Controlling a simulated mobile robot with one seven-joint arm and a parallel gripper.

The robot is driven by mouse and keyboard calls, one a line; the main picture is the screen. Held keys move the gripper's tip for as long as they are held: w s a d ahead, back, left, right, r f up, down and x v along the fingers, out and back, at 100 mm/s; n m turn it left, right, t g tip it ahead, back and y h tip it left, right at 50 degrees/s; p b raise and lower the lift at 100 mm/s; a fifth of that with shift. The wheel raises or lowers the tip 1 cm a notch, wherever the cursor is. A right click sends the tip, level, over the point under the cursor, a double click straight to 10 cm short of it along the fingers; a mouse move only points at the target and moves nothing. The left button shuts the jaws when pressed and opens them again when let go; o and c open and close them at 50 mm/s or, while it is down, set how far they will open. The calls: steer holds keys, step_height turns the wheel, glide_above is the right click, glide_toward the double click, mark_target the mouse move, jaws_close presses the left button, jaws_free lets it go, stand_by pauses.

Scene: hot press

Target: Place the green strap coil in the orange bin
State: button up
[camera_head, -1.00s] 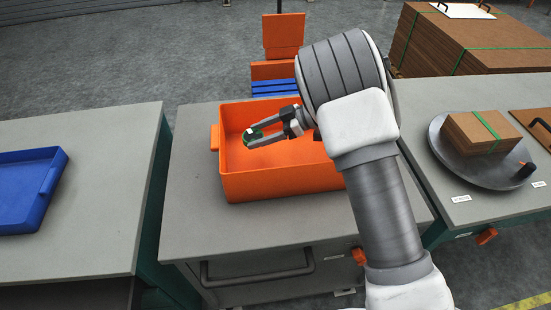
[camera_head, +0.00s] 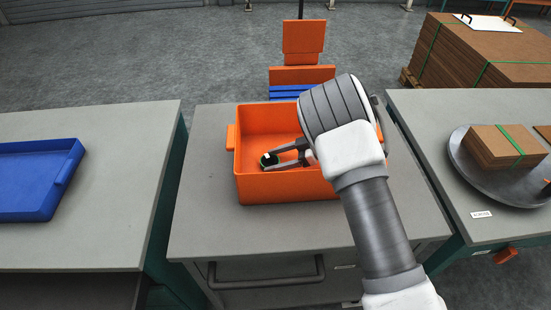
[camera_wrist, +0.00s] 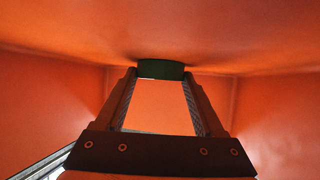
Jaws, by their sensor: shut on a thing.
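The green strap coil (camera_head: 268,160) is between the fingertips of my gripper (camera_head: 271,160), inside the orange bin (camera_head: 254,190) in the head view. The bin stands on the grey bench. In the wrist view the coil (camera_wrist: 161,70) shows as a dark green band across the ends of both fingers, and my gripper (camera_wrist: 161,78) is shut on it. Orange bin walls and floor (camera_wrist: 160,30) surround it there. A dark shadow lies close by the coil; I cannot tell whether it touches the bin. My arm covers the bin's right part.
A blue tray (camera_head: 62,180) lies on the left bench (camera_head: 100,225). On the right bench (camera_head: 420,130) a round grey plate (camera_head: 478,185) holds strapped brown boards (camera_head: 500,145). An orange and blue stand (camera_head: 303,75) is behind the bin. Bare bench top lies in front of the bin.

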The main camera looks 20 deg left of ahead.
steer(key=o, duration=1.3)
steer(key=shift+o, duration=0.2)
steer(key=shift+r, duration=0.2)
steer(key=p+v, duration=0.1)
steer(key=v, duration=0.6)
steer(key=shift+w+d, duration=0.1)
steer(key=shift+d, duration=0.15)
